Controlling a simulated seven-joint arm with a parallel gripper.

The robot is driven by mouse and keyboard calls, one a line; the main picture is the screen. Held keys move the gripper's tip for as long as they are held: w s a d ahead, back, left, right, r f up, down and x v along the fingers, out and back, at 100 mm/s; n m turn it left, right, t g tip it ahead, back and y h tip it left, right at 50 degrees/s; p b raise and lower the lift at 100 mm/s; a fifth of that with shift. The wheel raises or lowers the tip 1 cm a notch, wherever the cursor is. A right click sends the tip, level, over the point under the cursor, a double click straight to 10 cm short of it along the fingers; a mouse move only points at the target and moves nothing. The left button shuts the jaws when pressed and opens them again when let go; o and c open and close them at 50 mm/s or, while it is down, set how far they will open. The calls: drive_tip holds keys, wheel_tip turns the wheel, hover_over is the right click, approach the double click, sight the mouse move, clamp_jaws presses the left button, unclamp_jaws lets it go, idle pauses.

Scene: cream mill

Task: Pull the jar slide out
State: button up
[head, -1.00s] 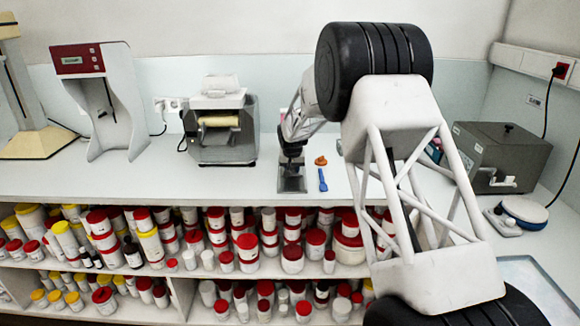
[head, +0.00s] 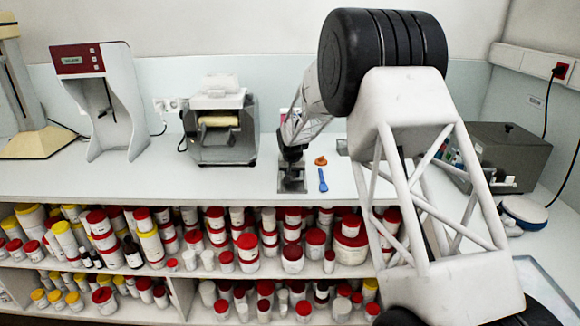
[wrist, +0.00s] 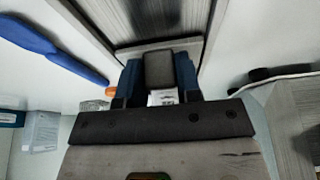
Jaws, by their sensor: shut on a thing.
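The jar slide is a grey metal unit (head: 292,186) low on the white counter in the head view, partly covered by my gripper (head: 292,160). In the wrist view, a dark block (wrist: 159,66), apparently the slide's handle, sits between the blue fingers of my gripper (wrist: 160,80). The fingers are shut on it. A grey metal bed (wrist: 110,22) with raised edges and a dark middle runs beyond the block. My arm and gripper hide much of the slide in the head view, so how far it is out cannot be told.
A blue tool (head: 323,180) and an orange piece (head: 321,161) lie just right of the slide. A grey roller machine (head: 222,135) stands to the left. A grey box (head: 505,155) is at the right. Shelves of jars (head: 245,242) lie below the counter.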

drive_tip(key=shift+s, duration=2.55)
drive_tip(key=o, duration=1.6)
drive_tip(key=shift+o, duration=0.2)
drive_tip(key=shift+s, duration=0.1)
drive_tip(key=s+r, duration=0.4)
drive_tip(key=r, duration=0.1)
drive_tip(key=shift+d+r, duration=0.1)
